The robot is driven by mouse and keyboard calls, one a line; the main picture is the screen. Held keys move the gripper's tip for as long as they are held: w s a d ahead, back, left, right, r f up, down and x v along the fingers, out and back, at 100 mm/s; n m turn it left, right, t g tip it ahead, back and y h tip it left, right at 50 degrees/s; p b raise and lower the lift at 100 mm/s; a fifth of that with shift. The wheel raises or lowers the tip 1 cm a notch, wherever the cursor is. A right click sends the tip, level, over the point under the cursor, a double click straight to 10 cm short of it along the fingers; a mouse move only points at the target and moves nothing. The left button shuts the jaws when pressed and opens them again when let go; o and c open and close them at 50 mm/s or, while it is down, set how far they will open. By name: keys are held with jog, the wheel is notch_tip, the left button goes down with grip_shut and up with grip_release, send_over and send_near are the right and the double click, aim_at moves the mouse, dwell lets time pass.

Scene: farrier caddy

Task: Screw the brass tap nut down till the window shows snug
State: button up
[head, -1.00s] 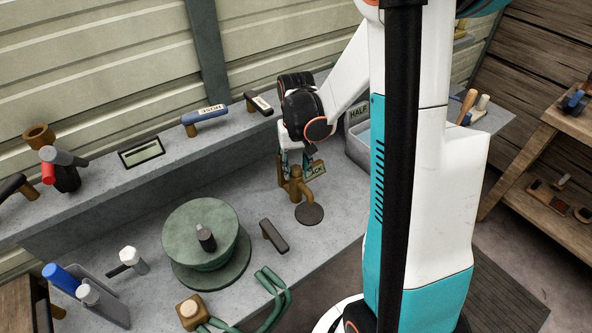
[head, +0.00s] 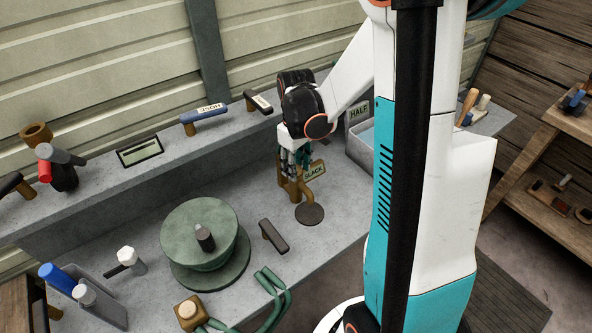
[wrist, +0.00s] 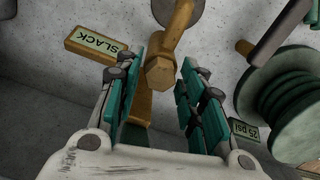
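The brass tap (head: 289,191) stands on the grey bench, with its spout over a dark round disc (head: 309,214). In the wrist view, the brass hex nut (wrist: 160,74) lies between the tips of my open gripper (wrist: 162,66), with gaps seen on both sides. The window (wrist: 98,42) reads SLACK; it also shows in the head view (head: 314,172). In the head view my gripper (head: 296,160) is at the top of the tap and hides the nut. I cannot tell how deep the fingers reach along the nut.
A green round drum (head: 205,228) stands left of the tap, with a dark-handled tool (head: 273,236) between them. A small 20 psi label (wrist: 246,130) is right of my fingers. A grey bin (head: 360,145) marked HALF stands to the right. The raised back ledge holds several tools.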

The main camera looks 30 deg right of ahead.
jog(key=n, duration=0.4)
jog(key=shift+n, duration=0.4)
